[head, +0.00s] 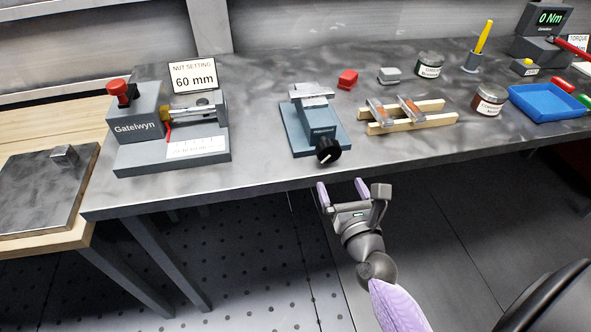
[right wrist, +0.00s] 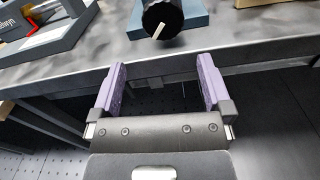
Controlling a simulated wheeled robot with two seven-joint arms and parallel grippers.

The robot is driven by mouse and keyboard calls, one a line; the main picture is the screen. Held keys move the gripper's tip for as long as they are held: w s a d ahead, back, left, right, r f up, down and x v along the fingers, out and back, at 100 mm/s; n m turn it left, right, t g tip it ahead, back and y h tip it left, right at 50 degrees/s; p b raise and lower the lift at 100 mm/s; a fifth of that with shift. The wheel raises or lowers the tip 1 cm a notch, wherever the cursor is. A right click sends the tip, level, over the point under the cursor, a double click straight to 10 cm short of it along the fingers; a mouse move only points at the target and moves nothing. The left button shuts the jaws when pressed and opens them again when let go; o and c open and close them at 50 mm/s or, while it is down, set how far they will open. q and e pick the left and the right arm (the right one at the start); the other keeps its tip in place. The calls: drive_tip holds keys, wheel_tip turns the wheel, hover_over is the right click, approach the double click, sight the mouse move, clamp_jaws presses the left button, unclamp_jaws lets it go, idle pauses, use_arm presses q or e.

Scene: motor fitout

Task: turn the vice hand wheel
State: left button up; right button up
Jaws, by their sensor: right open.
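The blue-grey vice (head: 314,122) stands near the front edge of the grey bench. Its black hand wheel (head: 328,150) faces the front and carries a white mark pointing down and to the left. The hand wheel also shows at the top of the right wrist view (right wrist: 162,18), with the white mark on its face. My right gripper (head: 348,190) is open and empty, in front of the bench edge and short of the wheel. In the right wrist view its two purple fingers (right wrist: 162,82) are spread apart, with the wheel beyond them and between their lines. My left gripper is not in view.
The Gatelwyn fixture (head: 140,125) with a 60 mm sign stands left of the vice. Wooden rails (head: 438,120) with clear-topped parts lie to its right. The bench's front edge (right wrist: 60,85) lies before the wheel.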

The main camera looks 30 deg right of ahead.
sight(330, 155)
drive_tip(key=shift+m, duration=0.3)
drive_tip(key=x, duration=0.3)
drive_tip(key=b+x, duration=0.1)
drive_tip(key=x, duration=0.6)
drive_tip(key=shift+d+r, duration=0.25)
drive_tip(key=shift+d, duration=0.1)
drive_tip(key=shift+c, duration=0.3)
drive_tip(key=c, duration=1)
